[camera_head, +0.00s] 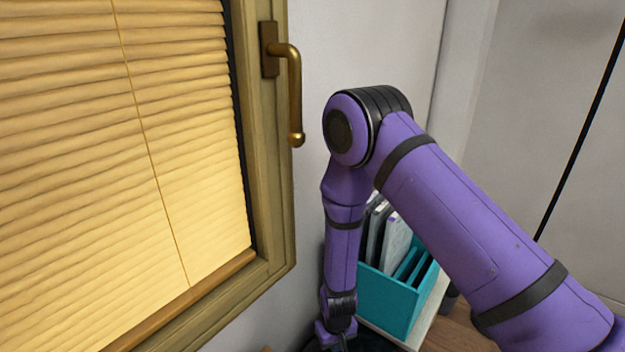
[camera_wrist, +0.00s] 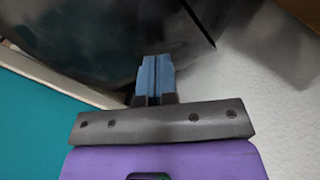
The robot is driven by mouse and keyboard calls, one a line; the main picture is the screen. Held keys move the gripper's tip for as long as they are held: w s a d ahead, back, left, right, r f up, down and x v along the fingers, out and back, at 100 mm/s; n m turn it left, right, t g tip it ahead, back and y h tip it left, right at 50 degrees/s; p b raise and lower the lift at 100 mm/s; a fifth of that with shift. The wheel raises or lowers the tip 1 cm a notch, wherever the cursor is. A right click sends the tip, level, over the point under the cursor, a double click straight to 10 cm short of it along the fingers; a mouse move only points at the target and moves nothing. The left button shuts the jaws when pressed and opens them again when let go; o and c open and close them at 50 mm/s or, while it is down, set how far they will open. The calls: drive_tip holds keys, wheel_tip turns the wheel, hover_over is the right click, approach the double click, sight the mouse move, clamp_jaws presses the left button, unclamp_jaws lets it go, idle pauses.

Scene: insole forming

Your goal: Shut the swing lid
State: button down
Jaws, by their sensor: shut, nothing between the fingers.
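My gripper (camera_wrist: 155,62) shows in the wrist view with its two blue fingers together and nothing between them. A dark, glossy, rounded surface (camera_wrist: 95,35) fills the top of that view, just beyond the fingertips. It may be the swing lid or its bin; I cannot tell which, nor whether the lid is open or shut. I cannot tell whether the fingertips touch it. In the head view only a sliver of a dark thing (camera_head: 378,343) shows at the bottom edge, beside my wrist. My fingertips are out of that frame.
A teal file box (camera_head: 388,303) with folders stands on a pale shelf right of my forearm; a teal surface (camera_wrist: 35,130) fills the wrist view's left. A window with blinds (camera_head: 120,170) and a brass handle (camera_head: 295,95) is at left. White wall (camera_wrist: 275,110) lies right of my gripper.

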wheel_tip(320, 180, up, 11)
drive_tip(key=shift+r, duration=0.15)
idle(0.9)
drive_tip(key=d+r+m+t+y, duration=0.1)
drive_tip(key=d+r, duration=0.3)
drive_tip(key=r, duration=0.6)
drive_tip(key=d+r, duration=0.3)
drive_tip(key=r, duration=0.6)
drive_tip(key=d+r+m+t+y, duration=0.1)
drive_tip(key=d+r, duration=0.3)
drive_tip(key=r, duration=0.6)
drive_tip(key=s+d+r+m+t+h, duration=0.1)
drive_tip(key=s+d+r, duration=0.5)
drive_tip(key=s+r, duration=0.2)
drive_tip(key=s+d+r+m+t+h, duration=0.1)
drive_tip(key=s+d+r+t, duration=0.1)
drive_tip(key=s+d+r, duration=0.5)
drive_tip(key=s, duration=0.3)
drive_tip(key=shift+d+r, duration=0.2)
drive_tip(key=shift+r, duration=0.15)
drive_tip(key=shift+s, duration=0.1)
